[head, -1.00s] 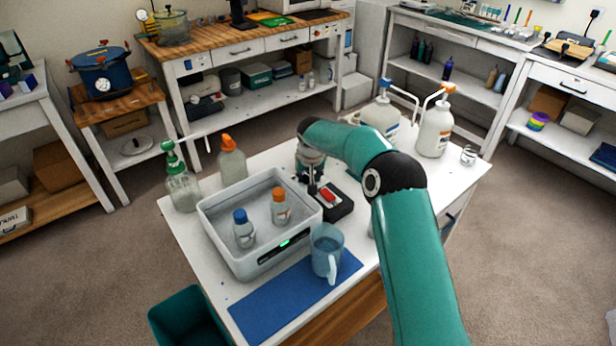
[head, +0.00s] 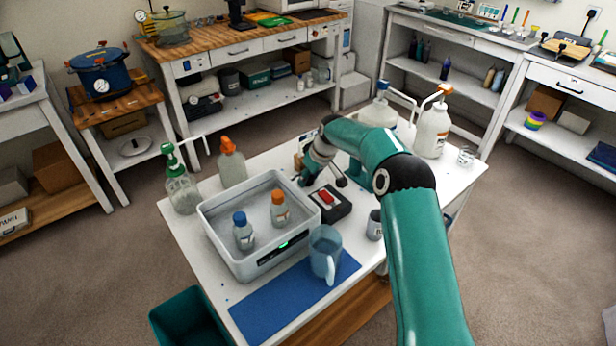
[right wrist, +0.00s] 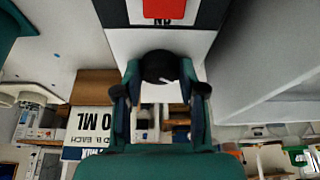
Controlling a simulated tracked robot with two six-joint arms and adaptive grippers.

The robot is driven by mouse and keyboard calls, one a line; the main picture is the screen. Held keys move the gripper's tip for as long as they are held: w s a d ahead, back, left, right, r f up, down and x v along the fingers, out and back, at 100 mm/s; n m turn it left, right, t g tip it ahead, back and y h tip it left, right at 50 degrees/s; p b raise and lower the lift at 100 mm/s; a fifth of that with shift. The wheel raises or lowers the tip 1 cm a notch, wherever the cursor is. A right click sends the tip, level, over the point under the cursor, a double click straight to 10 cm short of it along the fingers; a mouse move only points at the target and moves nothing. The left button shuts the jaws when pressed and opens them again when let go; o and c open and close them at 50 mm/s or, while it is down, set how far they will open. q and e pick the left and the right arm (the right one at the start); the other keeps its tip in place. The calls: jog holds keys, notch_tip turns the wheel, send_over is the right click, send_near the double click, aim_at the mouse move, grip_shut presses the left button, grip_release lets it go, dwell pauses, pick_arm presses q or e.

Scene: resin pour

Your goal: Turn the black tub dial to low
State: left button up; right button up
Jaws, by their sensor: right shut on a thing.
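The black dial (right wrist: 160,67) shows in the right wrist view as a round knob with a white pointer line, against a white surface. The line slants up to the right; I see no low mark. My right gripper (right wrist: 160,80) has its fingers on both sides of the dial and is shut on it. In the head view my right gripper (head: 308,178) is tilted at the far right corner of the white tub (head: 222,258), and I cannot make out the dial there. My left gripper is not in view.
In the tub stand a blue-capped bottle (head: 243,232) and an orange-capped bottle (head: 280,210). A black box with a red switch (head: 327,198) lies close to my right gripper. A blue jug (head: 325,252) and a grey cup (head: 374,226) stand in front.

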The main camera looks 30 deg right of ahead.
jog(key=shift+r, duration=0.1)
dwell(0.3)
jog(key=o, duration=1.1)
jog(key=shift+o, duration=0.2)
jog(key=v, duration=1.1)
jog(key=shift+r, duration=0.35)
jog(key=shift+s+d, duration=0.1)
jog(key=shift+s, duration=0.05)
